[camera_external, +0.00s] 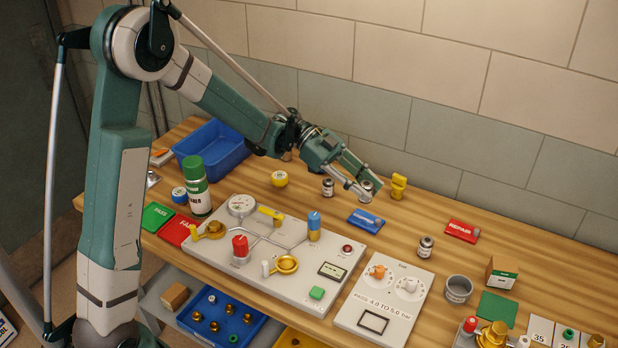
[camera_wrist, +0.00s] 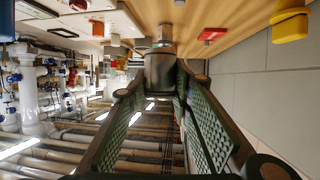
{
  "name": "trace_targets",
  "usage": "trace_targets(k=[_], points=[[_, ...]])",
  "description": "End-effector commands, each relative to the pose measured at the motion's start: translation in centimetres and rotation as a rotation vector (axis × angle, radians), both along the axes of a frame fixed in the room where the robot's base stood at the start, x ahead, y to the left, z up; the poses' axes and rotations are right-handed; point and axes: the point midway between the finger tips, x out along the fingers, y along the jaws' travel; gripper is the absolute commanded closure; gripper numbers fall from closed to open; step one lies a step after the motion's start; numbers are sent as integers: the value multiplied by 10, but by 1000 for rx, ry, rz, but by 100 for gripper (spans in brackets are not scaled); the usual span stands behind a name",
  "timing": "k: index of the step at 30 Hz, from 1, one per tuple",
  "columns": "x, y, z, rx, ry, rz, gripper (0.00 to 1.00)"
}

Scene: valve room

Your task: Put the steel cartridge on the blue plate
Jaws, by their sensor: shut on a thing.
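My gripper (camera_external: 362,190) is shut on a steel cartridge (camera_external: 367,185), which shows as a grey metal cylinder between the fingertips in the wrist view (camera_wrist: 160,66). I cannot tell for sure whether it touches the table. A similar small cartridge (camera_external: 328,187) stands to the left of my gripper, and another (camera_external: 425,246) stands to the right of the blue plate.
A yellow fitting (camera_external: 398,186) stands close right of my gripper; it also shows in the wrist view (camera_wrist: 290,22). A red repair plate (camera_external: 462,231) lies further right. The valve panel (camera_external: 335,290) and gauge panel (camera_external: 384,322) lie in front. Bare wood surrounds the blue plate.

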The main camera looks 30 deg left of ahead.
Motion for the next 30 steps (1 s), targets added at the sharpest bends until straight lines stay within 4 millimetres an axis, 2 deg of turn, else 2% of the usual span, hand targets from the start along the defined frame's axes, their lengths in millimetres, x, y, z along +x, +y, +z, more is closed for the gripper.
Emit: trace_targets(k=[18,30], points=[[25,26,1,0,-2,336,96],[28,29,3,-2,-2,370,96]])
